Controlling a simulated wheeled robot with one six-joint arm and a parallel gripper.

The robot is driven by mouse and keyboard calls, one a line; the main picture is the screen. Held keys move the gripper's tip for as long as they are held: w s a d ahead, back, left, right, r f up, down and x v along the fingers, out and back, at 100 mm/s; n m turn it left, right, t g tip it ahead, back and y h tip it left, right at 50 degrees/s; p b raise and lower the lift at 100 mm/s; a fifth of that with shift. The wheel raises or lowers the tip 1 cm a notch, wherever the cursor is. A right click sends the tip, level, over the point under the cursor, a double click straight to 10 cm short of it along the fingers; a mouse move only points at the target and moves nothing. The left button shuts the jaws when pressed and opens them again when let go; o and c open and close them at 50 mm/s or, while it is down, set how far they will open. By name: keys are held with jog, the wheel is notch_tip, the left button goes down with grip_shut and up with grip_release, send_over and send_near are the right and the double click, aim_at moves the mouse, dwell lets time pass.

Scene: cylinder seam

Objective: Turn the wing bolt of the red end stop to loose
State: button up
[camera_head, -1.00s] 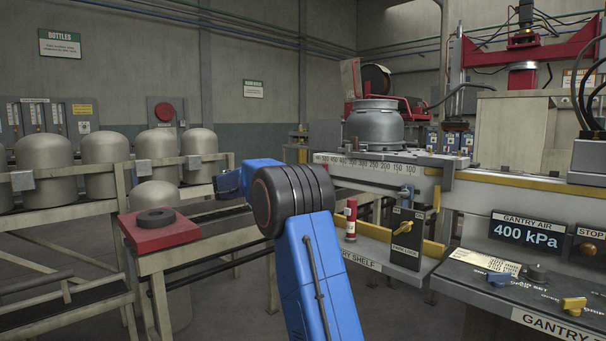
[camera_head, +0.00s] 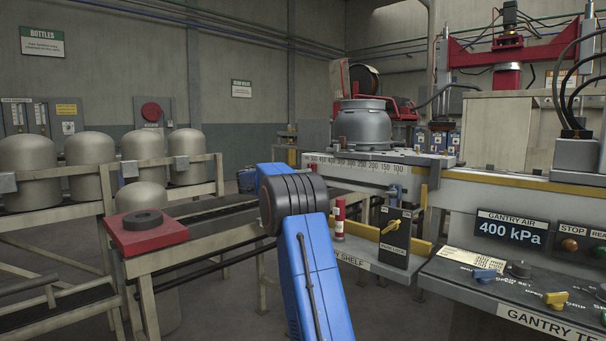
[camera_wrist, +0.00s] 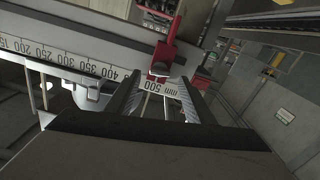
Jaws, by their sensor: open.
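My gripper (camera_wrist: 160,82) is open, with one finger on each side of the end stop's lower part in the picture. Whether the fingers touch it, I cannot tell. In the head view the rail's scale (camera_head: 355,165) shows behind my blue arm, and my gripper is hidden there.
A grey vessel (camera_head: 363,125) stands on the rail bed. A red block with a black ring (camera_head: 143,218) is at left. A control desk (camera_head: 500,285) stands at right.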

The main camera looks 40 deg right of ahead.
jog(key=shift+w+d, duration=0.15)
jog(key=shift+d, duration=1.55)
jog(key=c, duration=1)
jog(key=shift+c, duration=0.2)
